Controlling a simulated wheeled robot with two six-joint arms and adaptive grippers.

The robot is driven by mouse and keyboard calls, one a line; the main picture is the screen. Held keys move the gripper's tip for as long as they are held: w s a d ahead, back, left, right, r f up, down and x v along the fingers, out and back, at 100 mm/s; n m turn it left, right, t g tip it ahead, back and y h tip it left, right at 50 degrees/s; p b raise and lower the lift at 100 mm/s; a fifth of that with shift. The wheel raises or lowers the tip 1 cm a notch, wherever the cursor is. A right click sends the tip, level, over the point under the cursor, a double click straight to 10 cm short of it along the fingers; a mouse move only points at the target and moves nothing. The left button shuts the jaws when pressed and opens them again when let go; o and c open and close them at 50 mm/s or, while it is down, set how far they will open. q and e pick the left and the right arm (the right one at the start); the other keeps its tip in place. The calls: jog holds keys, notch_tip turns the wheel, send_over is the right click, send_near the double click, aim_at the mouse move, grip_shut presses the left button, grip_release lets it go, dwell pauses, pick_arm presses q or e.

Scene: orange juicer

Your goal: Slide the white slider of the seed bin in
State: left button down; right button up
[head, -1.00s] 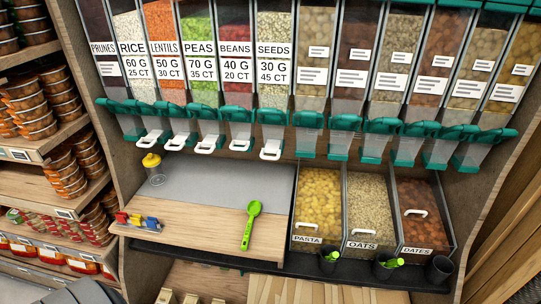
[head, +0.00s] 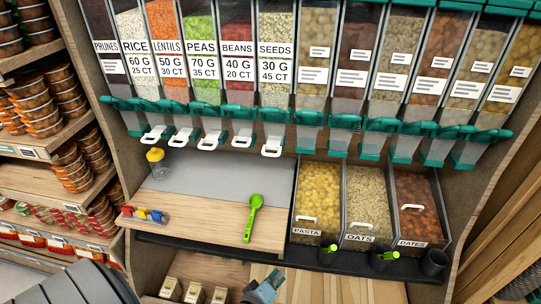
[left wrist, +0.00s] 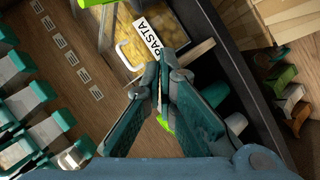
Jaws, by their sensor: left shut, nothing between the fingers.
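The seed bin (head: 275,80) is a clear dispenser labelled SEEDS, the rightmost of the bins with large labels. Its white slider (head: 271,147) sticks out as a loop below the teal spout (head: 272,115). My left gripper (head: 267,287) is at the bottom edge of the head view, far below and in front of the slider, touching nothing there. In the left wrist view the left gripper's fingers (left wrist: 164,95) are closed together and empty. A white slider (left wrist: 70,158) shows at the lower left there, but I cannot tell whose. My right gripper is not in view.
A wooden counter (head: 190,217) holds a green spoon (head: 252,215), a yellow-topped jar (head: 157,163) and coloured clips (head: 145,214). The pasta bin (head: 317,195) and other open bins stand to the right. Similar white sliders line up left of the seed one.

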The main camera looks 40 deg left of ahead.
pick_arm(q)
jog(key=w+a+r+n+t+y, duration=0.2)
jog(key=a+r+n+y, duration=0.1)
jog(key=r+n, duration=0.55)
jog(key=w+a+r+n+t+y, duration=0.1)
jog(key=a+r+n+y, duration=0.2)
jog(key=r+n, duration=0.6)
jog(key=w+a+r+n+t+y, duration=0.25)
jog(key=r+n, duration=0.45)
jog(key=n, duration=0.4)
jog(key=f+p+x, duration=0.1)
jog(key=x, duration=1.2)
jog(key=shift+a+g, duration=0.3)
jog(key=shift+g, duration=0.15)
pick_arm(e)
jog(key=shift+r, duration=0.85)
pick_arm(q)
jog(key=shift+s+m, duration=0.1)
jog(key=shift+m, duration=0.15)
